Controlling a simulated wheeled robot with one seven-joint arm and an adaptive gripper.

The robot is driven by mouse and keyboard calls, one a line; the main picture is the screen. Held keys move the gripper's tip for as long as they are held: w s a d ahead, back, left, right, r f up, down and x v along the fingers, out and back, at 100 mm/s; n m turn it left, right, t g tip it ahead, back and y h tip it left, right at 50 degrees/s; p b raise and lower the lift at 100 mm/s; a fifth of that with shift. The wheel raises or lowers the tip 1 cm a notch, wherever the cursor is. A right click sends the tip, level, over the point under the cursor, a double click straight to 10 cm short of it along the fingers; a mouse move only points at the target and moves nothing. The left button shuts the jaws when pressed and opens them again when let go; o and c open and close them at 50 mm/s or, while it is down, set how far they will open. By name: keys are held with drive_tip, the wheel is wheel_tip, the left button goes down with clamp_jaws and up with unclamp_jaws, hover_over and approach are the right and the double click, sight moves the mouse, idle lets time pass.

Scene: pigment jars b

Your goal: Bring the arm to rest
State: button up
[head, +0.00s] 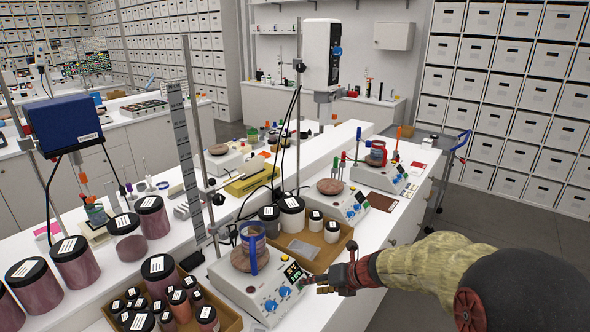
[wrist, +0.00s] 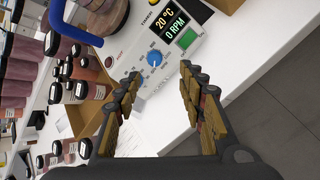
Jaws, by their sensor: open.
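My gripper (head: 326,279) is at the front edge of the white bench, just right of the nearest hotplate stirrer (head: 262,284). In the wrist view my gripper (wrist: 158,88) is open, with nothing between its fingers. The stirrer's front panel (wrist: 140,48) lies just beyond the fingertips, with a blue knob and a display reading 20 °C and 0 RPM. I cannot tell whether a finger touches the panel. My arm (head: 430,262) reaches in from the lower right. A blue-handled vessel (head: 253,246) stands on the stirrer's round top.
A cardboard tray of small black-lidded jars (head: 165,305) stands left of the stirrer, and large jars (head: 75,262) stand farther left. Another cardboard tray (head: 318,262) lies behind my gripper. More stirrers (head: 345,205) stand along the bench. The grey floor (head: 540,235) at right is clear.

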drive_tip(key=w+d+m+t+h, duration=0.3)
drive_tip(key=d+m+h, duration=0.3)
drive_tip(key=d+m, duration=0.65)
drive_tip(key=s+d+r+m+g+h, duration=0.2)
drive_tip(key=s+d+r+m+h, duration=0.25)
drive_tip(key=s+d+m, duration=0.5)
drive_tip(key=s+a+r+m+g+b, duration=0.1)
drive_tip(key=s+m+g, duration=0.1)
drive_tip(key=s+m, duration=0.5)
drive_tip(key=s+a+r+m+g, duration=0.1)
drive_tip(key=s+a+r+m, duration=0.1)
drive_tip(key=s+m, duration=0.5)
drive_tip(key=s+a+r+t+y, duration=0.1)
drive_tip(key=s+a+r+y, duration=0.1)
drive_tip(key=s, duration=0.4)
drive_tip(key=s+a+r+y+b, duration=0.1)
drive_tip(key=s+a+r, duration=0.3)
drive_tip(key=s, duration=0.3)
drive_tip(key=shift+a+m+t+y, duration=0.35)
drive_tip(key=shift+a+m+t, duration=0.05)
drive_tip(key=shift+a, duration=0.15)
